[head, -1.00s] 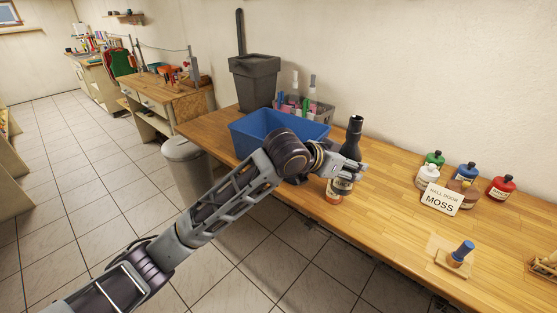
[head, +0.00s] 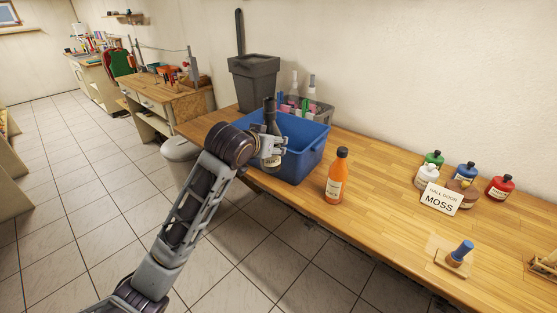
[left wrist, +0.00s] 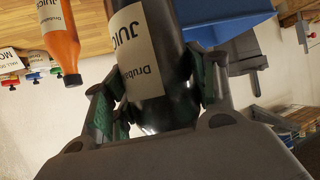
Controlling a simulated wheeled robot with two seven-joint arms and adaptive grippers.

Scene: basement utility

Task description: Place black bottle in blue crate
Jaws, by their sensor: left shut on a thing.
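The black bottle (head: 271,118) is held upright by my left gripper (head: 270,150), which is shut on it. In the head view the bottle stands out against the near left part of the blue crate (head: 304,158). I cannot tell whether its base is inside or above the crate. In the left wrist view the black bottle (left wrist: 148,70), with a pale juice label, sits between the green finger pads. The crate's blue wall (left wrist: 222,18) shows beside it. My right gripper is not in view.
An orange bottle (head: 336,176) stands on the wooden bench right of the crate. Several small paint bottles and a sign reading MOSS (head: 440,199) are farther right. A grey bin (head: 254,82) and a grey caddy (head: 318,112) stand behind the crate.

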